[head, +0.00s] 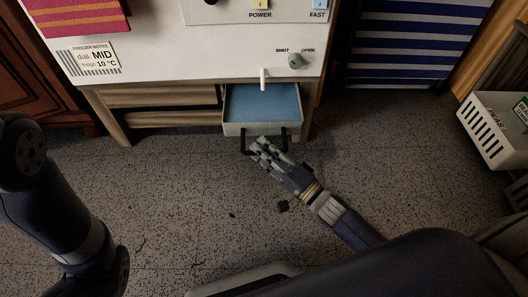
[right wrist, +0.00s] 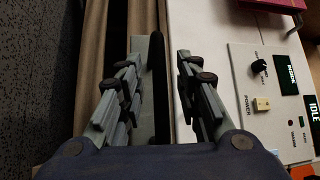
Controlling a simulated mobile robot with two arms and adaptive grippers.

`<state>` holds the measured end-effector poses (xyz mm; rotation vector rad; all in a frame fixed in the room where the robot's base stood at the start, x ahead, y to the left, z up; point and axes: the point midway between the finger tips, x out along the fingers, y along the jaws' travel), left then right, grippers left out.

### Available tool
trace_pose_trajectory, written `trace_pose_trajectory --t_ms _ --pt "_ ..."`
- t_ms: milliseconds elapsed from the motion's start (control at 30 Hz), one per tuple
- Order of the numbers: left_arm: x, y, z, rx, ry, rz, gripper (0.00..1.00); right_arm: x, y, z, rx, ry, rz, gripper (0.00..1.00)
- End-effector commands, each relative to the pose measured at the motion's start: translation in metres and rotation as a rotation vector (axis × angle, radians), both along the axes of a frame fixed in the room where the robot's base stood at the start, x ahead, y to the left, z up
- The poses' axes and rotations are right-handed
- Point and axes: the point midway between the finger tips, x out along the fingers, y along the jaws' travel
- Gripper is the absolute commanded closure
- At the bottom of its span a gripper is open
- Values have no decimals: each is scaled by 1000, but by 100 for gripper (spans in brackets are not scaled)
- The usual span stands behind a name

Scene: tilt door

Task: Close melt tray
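The melt tray (head: 262,103), a drawer with a blue inside and a pale front, is pulled out below the white bench top. Its black handle (head: 246,143) is on the front. My right gripper (head: 263,147) is at this handle, in front of the tray. In the right wrist view, the fingers of my right gripper (right wrist: 158,62) are apart, with the dark handle bar (right wrist: 158,90) between them and a gap on its right side. Whether the left finger touches anything is unclear. My left arm shows at the left of the head view, but its gripper is not visible.
A white lever (head: 263,80) hangs at the bench edge above the tray, beside a SHUT/OPEN knob (head: 295,61). Slatted wood (head: 160,97) lies left of the tray. A white basket (head: 493,130) stands at the right. The speckled floor in front is mostly clear.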

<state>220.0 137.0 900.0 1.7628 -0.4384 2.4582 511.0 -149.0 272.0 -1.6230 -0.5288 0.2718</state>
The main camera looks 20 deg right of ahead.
Motion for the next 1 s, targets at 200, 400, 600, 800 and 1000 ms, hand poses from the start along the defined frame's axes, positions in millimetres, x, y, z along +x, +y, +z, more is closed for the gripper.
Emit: trace_pose_trajectory --t_ms 200,400,600,800,1000 --pt "0 0 0 0 0 0 49 0 0 0 0 0 0 100" --pt "0 0 0 0 0 0 49 1 -1 0 0 0 0 100" --pt "0 0 3 0 -2 -1 49 19 -6 2 -2 -2 -1 100" --pt "7 1 -1 -4 20 -3 49 61 -20 2 -6 -4 -4 100" --pt "11 0 -8 0 34 -1 49 107 -33 0 -5 -4 -4 100"
